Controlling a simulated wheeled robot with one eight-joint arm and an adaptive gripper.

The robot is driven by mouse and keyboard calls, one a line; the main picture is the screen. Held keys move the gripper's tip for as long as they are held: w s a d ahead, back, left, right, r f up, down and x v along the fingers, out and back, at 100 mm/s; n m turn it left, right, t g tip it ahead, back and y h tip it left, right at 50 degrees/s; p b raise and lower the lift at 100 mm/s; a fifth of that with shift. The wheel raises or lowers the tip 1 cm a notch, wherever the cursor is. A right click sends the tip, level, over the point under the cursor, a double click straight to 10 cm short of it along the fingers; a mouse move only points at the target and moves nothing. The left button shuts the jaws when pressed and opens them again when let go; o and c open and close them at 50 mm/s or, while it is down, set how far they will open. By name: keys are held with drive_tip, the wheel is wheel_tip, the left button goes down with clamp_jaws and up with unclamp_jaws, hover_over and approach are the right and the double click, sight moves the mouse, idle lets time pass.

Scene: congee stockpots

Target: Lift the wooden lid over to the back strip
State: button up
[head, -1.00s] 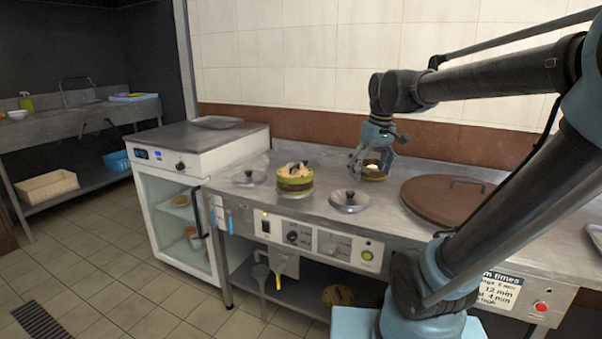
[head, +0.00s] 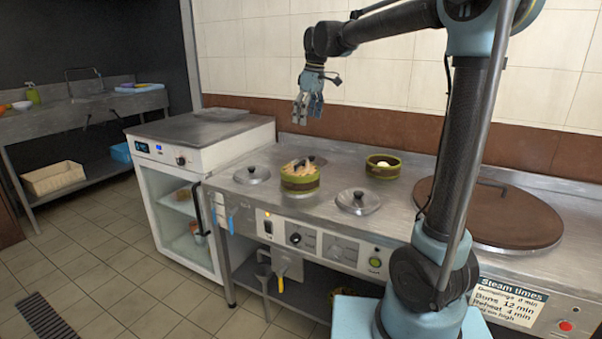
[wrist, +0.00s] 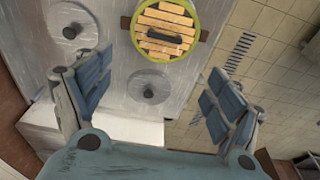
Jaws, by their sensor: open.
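The slatted wooden lid (head: 298,166), with a dark handle, sits on a green-rimmed round steamer (head: 300,184) left of the counter's middle. In the wrist view the lid (wrist: 168,22) lies at the top, beyond the fingertips. My gripper (head: 308,112) hangs above and behind the steamer, apart from it.
Knobbed metal lids lie left (head: 252,174) and right (head: 358,202) of the covered steamer; another (wrist: 72,30) is partly hidden behind it. A large brown cover (head: 490,212) fills the right end. A white cabinet (head: 200,145) adjoins the left end.

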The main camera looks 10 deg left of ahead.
hover_over(300, 163)
drive_tip(key=d, duration=0.1)
wheel_tip(300, 163, down, 10)
drive_tip(key=shift+w+a+f, duration=0.1)
drive_tip(key=shift+a+f, duration=0.05)
drive_tip(key=shift+f, duration=0.9)
drive_tip(key=shift+w+a+f, duration=0.1)
drive_tip(key=shift+a+f, duration=0.05)
drive_tip(key=shift+f, duration=0.95)
drive_tip(key=shift+a+f, duration=0.15)
drive_tip(key=shift+f, duration=0.9)
drive_tip(key=c, duration=1.2)
